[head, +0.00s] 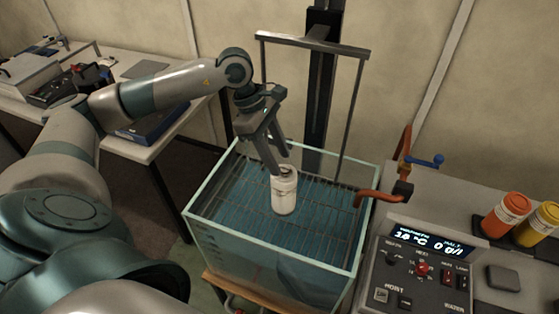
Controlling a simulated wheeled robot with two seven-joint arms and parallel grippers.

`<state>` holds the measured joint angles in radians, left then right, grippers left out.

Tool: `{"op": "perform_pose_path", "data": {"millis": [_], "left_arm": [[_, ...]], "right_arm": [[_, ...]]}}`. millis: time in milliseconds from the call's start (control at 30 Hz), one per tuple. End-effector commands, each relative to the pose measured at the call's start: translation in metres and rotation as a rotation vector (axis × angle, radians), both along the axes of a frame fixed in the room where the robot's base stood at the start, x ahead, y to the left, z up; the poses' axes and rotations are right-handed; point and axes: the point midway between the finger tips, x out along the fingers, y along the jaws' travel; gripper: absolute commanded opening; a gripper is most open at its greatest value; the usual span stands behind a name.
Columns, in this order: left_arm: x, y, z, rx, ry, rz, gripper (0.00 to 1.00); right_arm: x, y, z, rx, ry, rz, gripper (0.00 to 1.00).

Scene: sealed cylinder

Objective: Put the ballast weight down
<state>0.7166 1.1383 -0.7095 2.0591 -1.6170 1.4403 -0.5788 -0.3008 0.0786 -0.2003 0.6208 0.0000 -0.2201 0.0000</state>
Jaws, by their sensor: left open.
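A white cylinder (285,192) with a dark ring in its top stands upright on the wire grid over the blue water of the glass tank (197,222). I cannot tell whether it is the ballast weight. My left gripper (280,163) is open, pointing down, with its fingertips at the cylinder's top. I cannot tell whether they touch it. It holds nothing that I can see. My right gripper is not in view.
A hoist frame (312,42) rises behind the tank. An orange pipe (381,195) reaches the tank's right rim. On the right stand a control box (415,278), an orange canister (506,214) and a yellow canister (537,224). A cluttered bench (128,62) stands at the left.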

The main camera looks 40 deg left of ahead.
Motion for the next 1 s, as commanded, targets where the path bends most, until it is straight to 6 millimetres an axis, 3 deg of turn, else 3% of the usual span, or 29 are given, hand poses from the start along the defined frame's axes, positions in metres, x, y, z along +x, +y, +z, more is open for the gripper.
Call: {"op": "perform_pose_path", "data": {"millis": [300,500,700,1000], "left_arm": [[-0.004,0.021,0.05,-0.001,-0.009,0.001,0.43],[-0.006,0.033,0.081,-0.002,-0.008,0.002,0.43],[-0.009,0.038,0.095,-0.002,-0.005,0.001,0.43],[-0.009,0.039,0.098,-0.002,-0.004,-0.001,0.43]], "right_arm": [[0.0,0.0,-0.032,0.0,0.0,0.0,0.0],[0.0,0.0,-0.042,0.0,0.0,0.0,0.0],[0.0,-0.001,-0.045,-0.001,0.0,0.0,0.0],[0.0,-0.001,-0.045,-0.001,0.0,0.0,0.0]]}}
